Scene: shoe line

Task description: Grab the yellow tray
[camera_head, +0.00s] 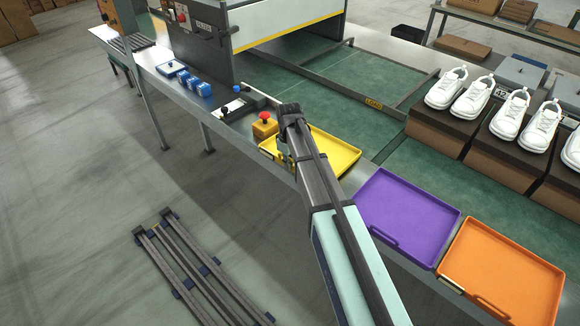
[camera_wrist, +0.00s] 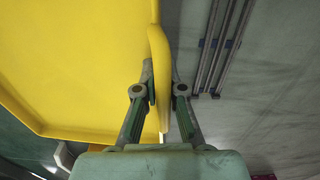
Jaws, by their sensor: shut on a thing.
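The yellow tray (camera_head: 335,152) lies at the front edge of the bench, left of the purple tray. It fills the left of the wrist view (camera_wrist: 75,65). My gripper (camera_wrist: 161,85) has its two fingers on either side of the tray's raised rim handle and is shut on it. In the head view my arm covers part of the tray and most of my gripper (camera_head: 283,155). I cannot tell whether the tray is touching the bench or lifted slightly.
A purple tray (camera_head: 405,213) and an orange tray (camera_head: 503,270) lie to the right. A red-button box (camera_head: 265,126) stands just behind left of the yellow tray. White shoes (camera_head: 472,97) sit on boxes at the right. A rail-like frame (camera_head: 190,262) lies on the floor.

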